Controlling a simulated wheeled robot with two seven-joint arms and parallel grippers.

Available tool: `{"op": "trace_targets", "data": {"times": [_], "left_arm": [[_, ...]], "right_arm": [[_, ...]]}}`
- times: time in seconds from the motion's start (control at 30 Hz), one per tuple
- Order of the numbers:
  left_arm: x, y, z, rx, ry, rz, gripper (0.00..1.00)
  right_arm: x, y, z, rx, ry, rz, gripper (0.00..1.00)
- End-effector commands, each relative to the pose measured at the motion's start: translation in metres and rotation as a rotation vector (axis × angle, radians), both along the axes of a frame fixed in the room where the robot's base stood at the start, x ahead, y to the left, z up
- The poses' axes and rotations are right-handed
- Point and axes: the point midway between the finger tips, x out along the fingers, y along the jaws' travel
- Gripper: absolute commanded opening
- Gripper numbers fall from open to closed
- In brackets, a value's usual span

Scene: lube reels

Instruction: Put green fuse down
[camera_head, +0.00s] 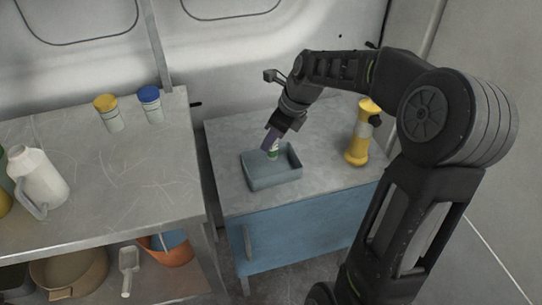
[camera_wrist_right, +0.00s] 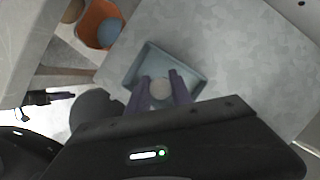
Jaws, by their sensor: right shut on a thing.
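The green fuse (camera_head: 273,153) is a small, pale piece with a green part, at the tips of my right gripper (camera_head: 271,141). My right gripper is shut on it and points down over a blue-grey tray (camera_head: 279,183) on the blue cabinet. In the right wrist view the fuse's round pale end (camera_wrist_right: 160,89) sits between the two purple fingers (camera_wrist_right: 161,88), with the tray (camera_wrist_right: 192,69) around and beneath it. I cannot tell whether the fuse touches the tray floor.
A yellow lamp-like object (camera_head: 359,135) stands right of the tray on the cabinet top (camera_head: 228,157). On the left bench are a yellow-capped jar (camera_head: 108,113), a blue-capped jar (camera_head: 151,104) and a white jug (camera_head: 40,180). An orange bucket (camera_head: 169,249) is on the lower shelf.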

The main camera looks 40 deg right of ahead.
Motion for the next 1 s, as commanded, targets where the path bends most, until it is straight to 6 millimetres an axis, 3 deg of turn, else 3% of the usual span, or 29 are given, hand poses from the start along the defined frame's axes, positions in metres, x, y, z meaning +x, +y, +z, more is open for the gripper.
{"op": "trace_targets", "data": {"times": [0.37, 0.7, 1.0], "left_arm": [[0.0, 0.0, -0.001, 0.0, 0.0, 0.0, 0.36], [0.0, 0.0, -0.004, 0.0, 0.0, 0.0, 0.36], [0.0, 0.0, -0.004, 0.0, 0.0, 0.0, 0.36]], "right_arm": [[0.0, 0.0, -0.007, 0.0, 0.0, 0.001, 0.0], [0.0, 0.001, -0.052, 0.001, 0.0, 0.0, 0.0], [0.0, 0.0, -0.055, 0.0, -0.001, 0.002, 0.0]]}}
